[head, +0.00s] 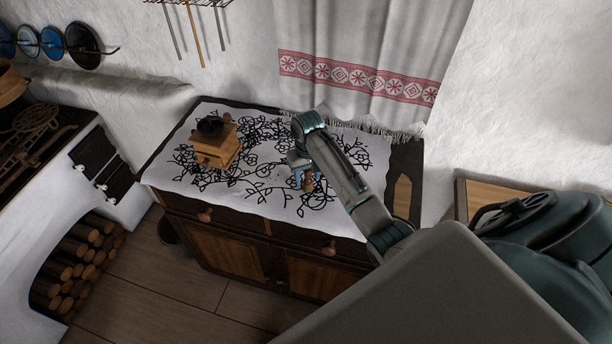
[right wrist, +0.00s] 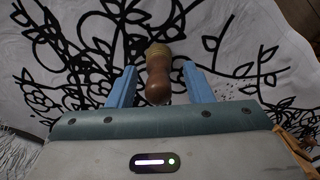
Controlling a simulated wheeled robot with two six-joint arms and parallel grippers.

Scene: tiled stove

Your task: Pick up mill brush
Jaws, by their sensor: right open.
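The mill brush shows in the right wrist view as a brown turned wooden handle (right wrist: 158,75) with a lighter far end. It is over the patterned white cloth, between the two blue fingers of my right gripper (right wrist: 162,88). Gaps show on both sides of the handle, so the fingers are open around it and not pressed on it. In the head view the right gripper (head: 303,180) points down over the cabinet top, and a small brown part of the brush (head: 309,183) shows beside it; my arm hides the rest. My left gripper is not in view.
A wooden coffee mill (head: 215,146) stands on the cloth (head: 262,190) at the left of the cabinet. A curtain (head: 350,60) hangs behind it. The white stove (head: 40,190) with stacked logs is at the left. The cloth between mill and gripper is clear.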

